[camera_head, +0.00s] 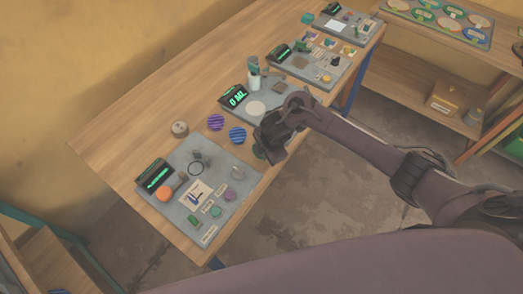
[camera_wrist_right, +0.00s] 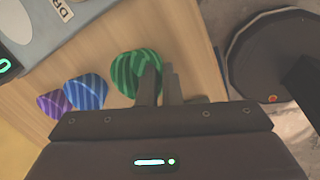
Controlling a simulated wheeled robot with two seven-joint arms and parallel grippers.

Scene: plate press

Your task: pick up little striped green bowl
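The little striped green bowl (camera_wrist_right: 124,73) lies at the table's edge in the right wrist view. In the head view only a bit of its green (camera_head: 258,152) shows under my right gripper (camera_head: 264,146). In the wrist view the fingers of my right gripper (camera_wrist_right: 160,72) are close together at the bowl's right rim. One finger overlaps the bowl and the other is just outside it, so the gripper looks shut on the rim. The bowl looks at or near table height; any gap below is hidden. My left gripper is not in view.
A blue striped bowl (camera_head: 237,135) and a purple striped bowl (camera_head: 215,122) stand in line beside the green one. A grey panel (camera_head: 225,190) with a display and small objects lies nearer. Another panel (camera_head: 278,88) lies beyond. The table's edge drops to the floor.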

